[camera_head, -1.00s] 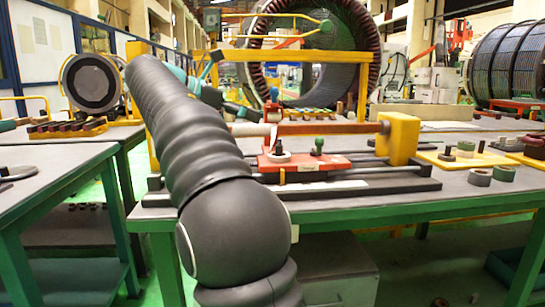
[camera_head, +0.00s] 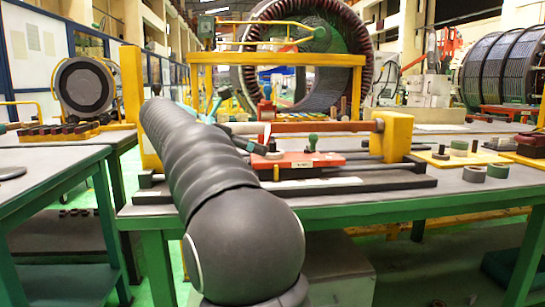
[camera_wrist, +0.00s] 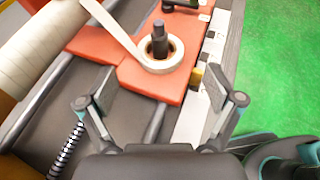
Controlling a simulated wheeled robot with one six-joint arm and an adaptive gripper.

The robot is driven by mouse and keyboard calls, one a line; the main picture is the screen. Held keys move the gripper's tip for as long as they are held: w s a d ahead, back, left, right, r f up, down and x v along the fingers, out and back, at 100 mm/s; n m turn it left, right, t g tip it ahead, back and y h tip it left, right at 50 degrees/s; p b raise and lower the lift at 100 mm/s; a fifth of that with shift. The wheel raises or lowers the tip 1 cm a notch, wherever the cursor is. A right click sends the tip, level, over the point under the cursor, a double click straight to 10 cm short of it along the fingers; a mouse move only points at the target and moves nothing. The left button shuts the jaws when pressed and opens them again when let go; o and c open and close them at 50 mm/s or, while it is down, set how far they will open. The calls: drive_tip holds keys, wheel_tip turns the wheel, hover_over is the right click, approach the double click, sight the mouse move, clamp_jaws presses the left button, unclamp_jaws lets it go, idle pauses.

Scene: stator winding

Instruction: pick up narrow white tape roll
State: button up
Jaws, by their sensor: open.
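The narrow white tape roll (camera_wrist: 161,68) sits around a dark upright peg (camera_wrist: 159,38) on a red plate (camera_wrist: 120,80) in the wrist view. A white strip runs from it up and left towards a cream-wrapped bar (camera_wrist: 40,45). My gripper (camera_wrist: 160,100) is open, its two fingers apart on the near side of the roll, with nothing between them. In the head view my gripper end is low over the left part of the red plate (camera_head: 310,161), close to the roll, which is small and partly hidden there.
A green-knobbed post (camera_head: 312,143) stands right of the peg on the red plate. A yellow block (camera_head: 391,137) holds the bar's right end. Grey-green rolls (camera_head: 497,171) lie on the table's right side. A yellow frame (camera_head: 280,59) stands behind.

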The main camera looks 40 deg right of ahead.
sight(269, 151)
drive_tip(key=x, duration=0.4)
drive_tip(key=c, duration=1.2)
drive_tip(key=shift+o, duration=0.2)
